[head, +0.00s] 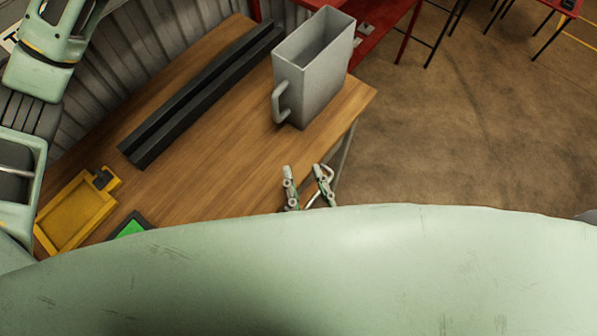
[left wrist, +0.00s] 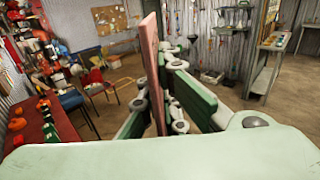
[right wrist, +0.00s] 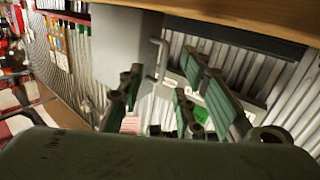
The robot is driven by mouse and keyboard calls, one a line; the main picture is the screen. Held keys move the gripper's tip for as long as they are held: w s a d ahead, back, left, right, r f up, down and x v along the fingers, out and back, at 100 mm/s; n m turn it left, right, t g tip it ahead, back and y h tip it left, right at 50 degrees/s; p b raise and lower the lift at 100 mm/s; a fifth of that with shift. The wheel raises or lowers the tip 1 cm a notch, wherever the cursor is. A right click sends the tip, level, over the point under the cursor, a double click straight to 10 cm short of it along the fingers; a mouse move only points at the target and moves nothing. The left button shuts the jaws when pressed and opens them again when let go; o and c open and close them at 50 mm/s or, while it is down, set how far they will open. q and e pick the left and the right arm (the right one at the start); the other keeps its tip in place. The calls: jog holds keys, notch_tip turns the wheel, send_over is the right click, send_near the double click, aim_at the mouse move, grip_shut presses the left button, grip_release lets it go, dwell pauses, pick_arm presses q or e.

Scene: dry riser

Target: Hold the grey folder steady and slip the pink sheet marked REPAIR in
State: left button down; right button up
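The grey folder (head: 325,85) is an open-topped upright holder with a side handle, standing near the right edge of the wooden bench. It also shows in the right wrist view (right wrist: 124,50). My right gripper (head: 307,187) is open and empty, apart from the folder, on its near side; its spread fingers show in the right wrist view (right wrist: 170,95). My left gripper (left wrist: 160,98) is shut on the pink sheet (left wrist: 152,60), seen nearly edge-on in the left wrist view. The REPAIR marking cannot be read. The left gripper and sheet are not seen in the head view.
On the wooden bench (head: 215,135) lie a long black channel (head: 190,100), a yellow tray (head: 72,215) and a dark-edged green item (head: 131,228). A corrugated wall (head: 150,50) runs behind. A red table (head: 385,25) stands beyond the folder. The bench middle is clear.

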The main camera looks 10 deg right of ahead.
aim_at(277, 117)
jog(key=w+a, duration=0.1)
jog(key=w, duration=0.3)
jog(key=w+a+r, duration=0.1)
jog(key=w, duration=0.3)
jog(key=w+a, duration=0.1)
jog(key=w, duration=0.3)
jog(key=shift+w+a+r, duration=0.15)
jog(key=shift+w+a, duration=0.1)
jog(key=shift+w, duration=0.15)
jog(key=shift+c, duration=0.3)
grip_shut()
